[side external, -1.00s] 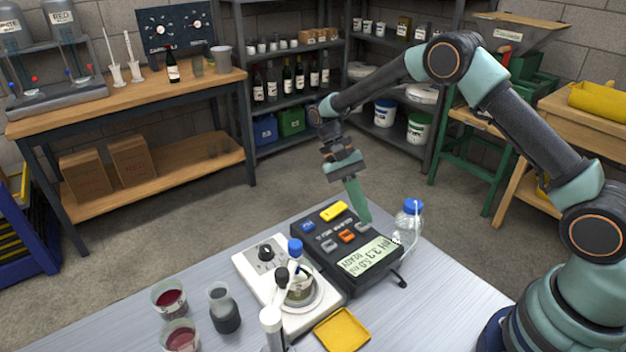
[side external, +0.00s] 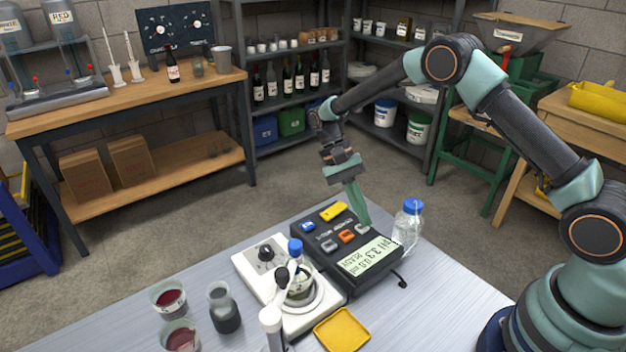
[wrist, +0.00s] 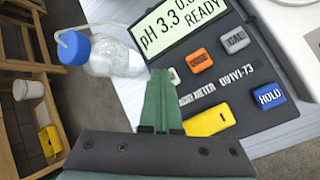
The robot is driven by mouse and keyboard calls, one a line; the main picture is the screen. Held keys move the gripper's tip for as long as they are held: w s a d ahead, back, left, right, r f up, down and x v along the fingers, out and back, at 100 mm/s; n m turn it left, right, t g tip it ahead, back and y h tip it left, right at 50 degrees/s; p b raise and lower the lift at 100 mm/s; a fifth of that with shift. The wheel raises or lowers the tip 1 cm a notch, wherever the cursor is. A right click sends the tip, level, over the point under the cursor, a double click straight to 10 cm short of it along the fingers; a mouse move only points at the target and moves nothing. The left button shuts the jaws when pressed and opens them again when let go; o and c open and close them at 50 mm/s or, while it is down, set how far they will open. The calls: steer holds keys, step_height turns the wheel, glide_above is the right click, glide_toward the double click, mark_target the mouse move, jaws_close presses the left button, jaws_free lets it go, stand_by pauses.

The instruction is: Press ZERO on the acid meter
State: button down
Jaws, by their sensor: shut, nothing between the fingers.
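The acid meter (side external: 330,262) is a dark box on the bench. Its lit display (wrist: 180,25) reads pH 3.3, a second figure that looks like 0.0, and READY. It carries a blue HOLD button (wrist: 269,95), a grey CAL button (wrist: 234,40), an orange button (wrist: 199,61) and a yellow piece (wrist: 210,120). A pale button (wrist: 174,75) is mostly hidden by my fingertips; its label cannot be read. My gripper (side external: 366,224) is shut and empty, pointing down, its tips at that pale button. I cannot tell whether they press it.
A blue-capped clear bottle (side external: 407,228) stands close beside the meter and my fingers. A white stirrer with a beaker (side external: 299,291) stands on the meter's other side. A yellow tray (side external: 341,331), wine cups (side external: 171,299) and a flask (side external: 223,309) are on the bench.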

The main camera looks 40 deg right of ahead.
steer(key=shift+r, duration=0.85)
steer(key=shift+r, duration=2.5)
steer(key=r, duration=0.1)
step_height(320, 180, up, 8)
steer(key=n+t, duration=0.3)
steer(key=t, duration=0.2)
glide_above(371, 231)
steer(key=s+d+r+n+t, duration=0.1)
steer(key=s+r+n+t, duration=0.3)
steer(key=s+t, duration=0.4)
steer(key=shift+r+n, duration=0.3)
steer(key=shift+n, duration=0.1)
